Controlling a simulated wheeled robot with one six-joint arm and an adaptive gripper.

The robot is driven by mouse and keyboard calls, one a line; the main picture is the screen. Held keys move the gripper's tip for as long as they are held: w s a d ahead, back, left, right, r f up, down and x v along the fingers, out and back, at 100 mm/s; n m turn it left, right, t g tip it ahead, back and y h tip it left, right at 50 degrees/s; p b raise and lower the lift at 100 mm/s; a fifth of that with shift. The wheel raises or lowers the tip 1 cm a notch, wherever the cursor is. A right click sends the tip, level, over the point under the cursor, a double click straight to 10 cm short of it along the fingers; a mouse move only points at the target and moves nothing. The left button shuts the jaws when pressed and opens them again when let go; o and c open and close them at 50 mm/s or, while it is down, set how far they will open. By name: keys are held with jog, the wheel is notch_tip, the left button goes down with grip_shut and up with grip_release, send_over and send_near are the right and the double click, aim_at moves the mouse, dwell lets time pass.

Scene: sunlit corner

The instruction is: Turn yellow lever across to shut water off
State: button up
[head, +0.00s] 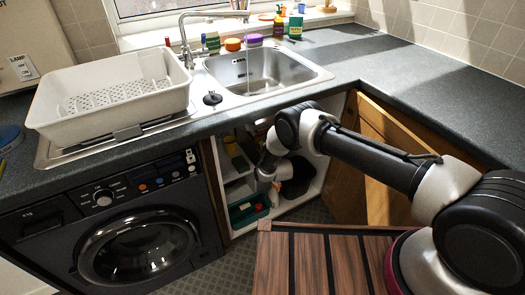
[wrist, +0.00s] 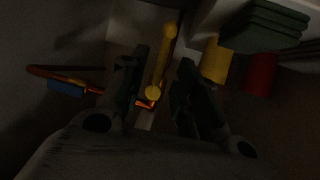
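The yellow lever (wrist: 161,65) shows in the dark wrist view as a slim bar with rounded ends, running nearly lengthwise in the picture and slightly tilted. My gripper (wrist: 157,85) is open, with one dark finger on each side of the lever and gaps visible on both sides. An orange-red pipe (wrist: 95,88) runs near the lever's lower end. In the head view my arm reaches into the open cupboard under the sink; the lever and fingertips cannot be made out there.
A blue piece (wrist: 66,86) sits on the pipe at left. A yellow object (wrist: 215,61), a red object (wrist: 261,73) and a dark green stack (wrist: 265,27) stand right of my gripper. The cupboard holds a green box (head: 248,209). Its wooden door (head: 372,150) stands open beside my arm.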

jog(key=shift+x, duration=1.3)
jog(key=shift+c, duration=0.4)
grip_shut()
